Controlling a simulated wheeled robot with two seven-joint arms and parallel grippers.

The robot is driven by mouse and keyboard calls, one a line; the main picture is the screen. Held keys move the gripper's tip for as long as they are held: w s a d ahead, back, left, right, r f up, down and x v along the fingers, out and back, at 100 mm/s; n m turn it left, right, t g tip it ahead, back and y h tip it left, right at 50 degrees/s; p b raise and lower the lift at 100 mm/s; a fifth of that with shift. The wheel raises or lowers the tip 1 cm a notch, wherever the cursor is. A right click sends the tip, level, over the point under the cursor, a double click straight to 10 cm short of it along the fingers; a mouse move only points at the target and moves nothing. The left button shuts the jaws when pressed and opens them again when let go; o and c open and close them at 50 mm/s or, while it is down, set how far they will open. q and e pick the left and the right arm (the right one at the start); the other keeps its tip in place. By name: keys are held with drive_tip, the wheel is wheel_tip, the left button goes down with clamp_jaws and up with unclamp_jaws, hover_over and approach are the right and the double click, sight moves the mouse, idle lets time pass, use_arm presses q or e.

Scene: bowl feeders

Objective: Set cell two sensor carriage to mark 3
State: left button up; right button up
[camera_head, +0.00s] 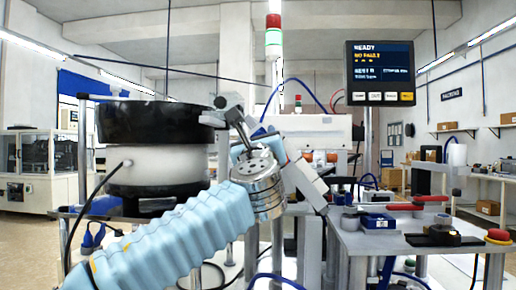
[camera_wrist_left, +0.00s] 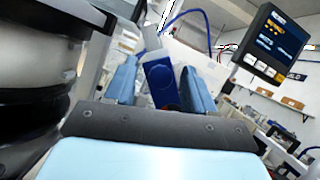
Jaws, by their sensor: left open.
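My left gripper (camera_head: 256,143) is raised at the middle of the head view, beside the bowl feeder, with its light blue sleeved arm coming from the lower left. In the left wrist view its two light blue fingers (camera_wrist_left: 160,78) stand apart. A dark blue block (camera_wrist_left: 160,84) shows between them, with a grey upright part above it. It may be the sensor carriage; I cannot tell whether the fingers touch it. In the head view my gripper and wrist hide most of this spot. No scale or mark 3 can be read. My right gripper is out of view.
The black and white bowl feeder (camera_head: 155,165) stands close on the left. A status screen (camera_head: 380,73) reading READY hangs at upper right. The grey table (camera_head: 380,245) at right carries a red-handled part (camera_head: 418,204), a blue block (camera_head: 377,221) and a red button (camera_head: 498,236).

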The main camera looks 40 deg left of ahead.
use_arm(q)
drive_tip(key=b+v, duration=0.3)
drive_tip(key=v, duration=1)
drive_tip(key=shift+s, duration=0.1)
